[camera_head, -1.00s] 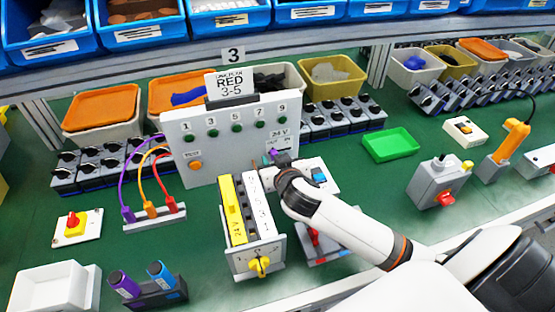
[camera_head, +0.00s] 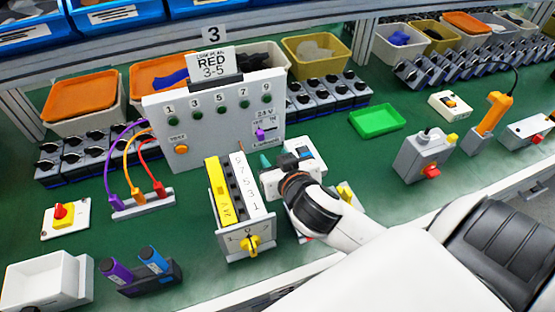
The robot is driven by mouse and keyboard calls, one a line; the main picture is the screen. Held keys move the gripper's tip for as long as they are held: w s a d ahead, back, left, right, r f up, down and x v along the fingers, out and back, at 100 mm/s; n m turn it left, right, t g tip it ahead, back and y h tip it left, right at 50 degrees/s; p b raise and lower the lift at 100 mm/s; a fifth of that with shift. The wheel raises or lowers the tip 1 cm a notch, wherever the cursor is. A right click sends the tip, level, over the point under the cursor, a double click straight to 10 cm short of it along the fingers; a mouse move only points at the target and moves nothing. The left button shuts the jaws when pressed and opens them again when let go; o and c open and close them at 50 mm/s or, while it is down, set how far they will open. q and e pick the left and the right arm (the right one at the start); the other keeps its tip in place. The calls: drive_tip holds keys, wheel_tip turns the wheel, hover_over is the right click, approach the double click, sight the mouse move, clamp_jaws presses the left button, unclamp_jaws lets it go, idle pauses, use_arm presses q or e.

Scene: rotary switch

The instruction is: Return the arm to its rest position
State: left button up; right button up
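My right arm comes in from the lower right. Its black wrist is to the right of the numbered terminal block, and my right gripper (camera_head: 268,161) points towards the grey panel. Only a small teal tip shows past the wrist, so the fingers are mostly hidden. My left gripper is not in view.
A white box with a blue switch (camera_head: 305,153) stands close beyond my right wrist. A green tray (camera_head: 377,120) and a grey box with a red knob (camera_head: 425,157) are to the right.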

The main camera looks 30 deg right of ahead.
drive_tip(key=shift+s+r, duration=0.15)
drive_tip(key=shift+s, duration=0.15)
idle(0.4)
